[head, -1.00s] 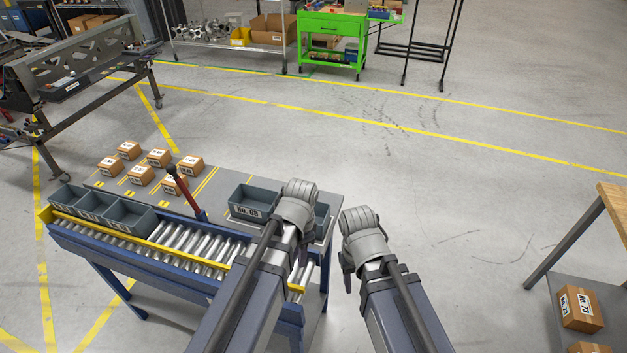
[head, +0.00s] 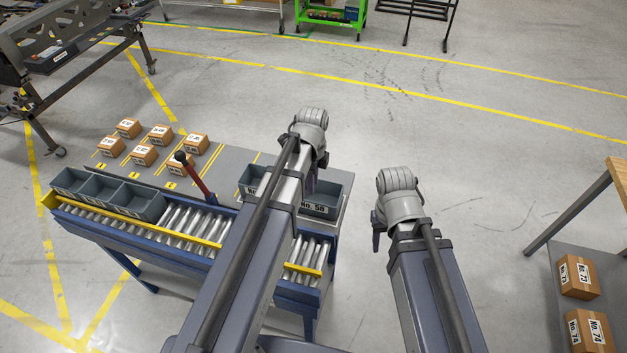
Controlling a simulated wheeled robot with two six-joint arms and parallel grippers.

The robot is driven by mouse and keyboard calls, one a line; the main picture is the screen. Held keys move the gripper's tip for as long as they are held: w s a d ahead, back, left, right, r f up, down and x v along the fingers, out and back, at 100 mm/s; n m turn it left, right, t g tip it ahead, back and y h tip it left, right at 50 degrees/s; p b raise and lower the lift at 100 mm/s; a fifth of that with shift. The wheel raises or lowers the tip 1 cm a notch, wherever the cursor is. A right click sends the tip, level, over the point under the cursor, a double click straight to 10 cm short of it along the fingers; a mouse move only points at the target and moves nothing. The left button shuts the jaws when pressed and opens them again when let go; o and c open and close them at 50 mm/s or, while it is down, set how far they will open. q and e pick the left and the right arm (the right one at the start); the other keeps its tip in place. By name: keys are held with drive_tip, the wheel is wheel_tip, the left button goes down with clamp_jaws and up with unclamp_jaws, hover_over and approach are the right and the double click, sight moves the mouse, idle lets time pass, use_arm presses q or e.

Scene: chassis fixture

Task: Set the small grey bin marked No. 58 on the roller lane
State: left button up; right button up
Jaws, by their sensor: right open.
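The small grey bin No. 58 (head: 331,196) stands on the grey table top at its right end, its label facing front; my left arm covers its left part. The roller lane (head: 181,224) runs along the table's front, behind a yellow rail; my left arm crosses it. My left gripper (head: 313,168) is over the table's right end, by bin No. 58; its fingers are mostly hidden, so I cannot tell their opening or any contact. My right gripper (head: 379,228) is open, off the table's right side, apart from the bin.
Another grey bin (head: 250,180) stands left of No. 58, partly behind my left arm. Several grey bins (head: 140,197) sit at the lane's left end. A red lever (head: 196,178) rises behind the lane. Several small cartons (head: 143,155) stand at the table's back left.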

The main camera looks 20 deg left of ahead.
use_arm(q)
wheel_tip(320, 180, down, 9)
drive_tip(key=b, duration=0.8)
drive_tip(key=shift+c, duration=0.4)
clamp_jaws()
idle(0.4)
idle(0.3)
wheel_tip(320, 180, up, 11)
drive_tip(key=p, duration=1)
drive_tip(key=shift+p, duration=0.3)
